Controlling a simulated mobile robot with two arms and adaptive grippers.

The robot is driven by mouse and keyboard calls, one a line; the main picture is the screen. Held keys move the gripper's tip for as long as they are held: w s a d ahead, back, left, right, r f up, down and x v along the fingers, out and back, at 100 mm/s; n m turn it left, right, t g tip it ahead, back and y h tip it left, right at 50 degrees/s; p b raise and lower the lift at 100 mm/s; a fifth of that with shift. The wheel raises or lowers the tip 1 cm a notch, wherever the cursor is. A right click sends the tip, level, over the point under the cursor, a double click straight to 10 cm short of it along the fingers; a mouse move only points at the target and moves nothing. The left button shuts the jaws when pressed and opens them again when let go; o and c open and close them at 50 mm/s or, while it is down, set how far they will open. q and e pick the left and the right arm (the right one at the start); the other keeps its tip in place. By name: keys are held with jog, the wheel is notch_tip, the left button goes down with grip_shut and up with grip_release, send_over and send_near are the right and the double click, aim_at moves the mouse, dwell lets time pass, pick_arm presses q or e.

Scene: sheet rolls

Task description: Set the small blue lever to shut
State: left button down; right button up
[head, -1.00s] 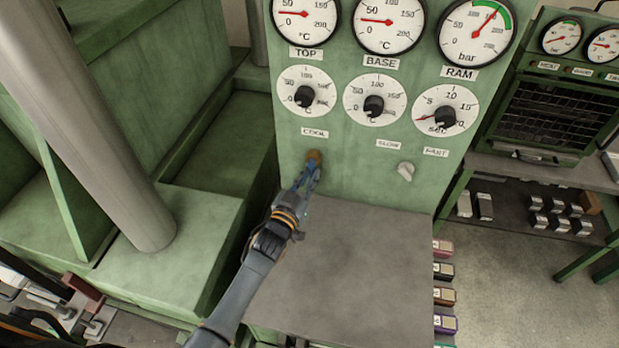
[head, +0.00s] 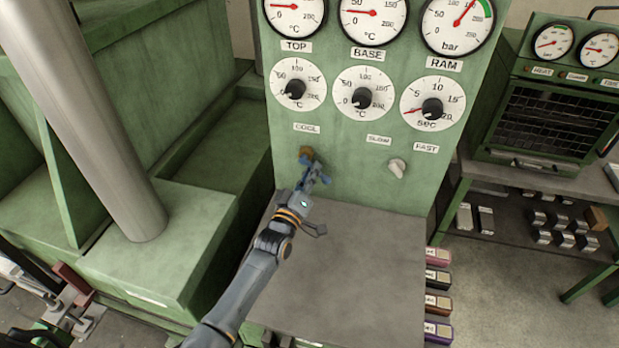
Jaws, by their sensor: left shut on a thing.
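The small blue lever (head: 307,161) sits on a brass-coloured valve (head: 306,152) on the green panel, under the label COOL (head: 306,128). My left gripper (head: 315,174) is at the lever, just below and right of the valve, and is shut on it. The fingers cover most of the lever, so its exact angle is hard to tell. My right gripper is not in view.
A pale grey knob (head: 397,167) stands on the panel between the labels SLOW and FAST. Dials and gauges fill the panel above. A bare grey shelf (head: 350,265) lies below. A thick metal column (head: 90,120) stands left.

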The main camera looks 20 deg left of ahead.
pick_arm(q)
jog(key=n, duration=0.3)
jog(key=d+r+n+y+b, duration=0.1)
jog(key=shift+t, duration=0.3)
jog(key=n, duration=0.2)
jog(key=shift+r+n+y, duration=0.2)
jog(key=shift+n+y, duration=0.1)
jog(key=shift+y, duration=0.1)
jog(key=shift+d+r+n+y+b, duration=0.1)
jog(key=shift+r+n+y+b, duration=0.2)
jog(key=shift+n, duration=0.65)
jog(key=shift+d+r+n+y+b, duration=0.15)
jog(key=shift+r+n+y, duration=0.1)
jog(key=shift+n, duration=0.7)
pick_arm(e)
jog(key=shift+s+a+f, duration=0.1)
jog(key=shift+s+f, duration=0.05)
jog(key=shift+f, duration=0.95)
pick_arm(q)
jog(key=shift+a, duration=0.1)
jog(key=c, duration=1.4)
grip_release()
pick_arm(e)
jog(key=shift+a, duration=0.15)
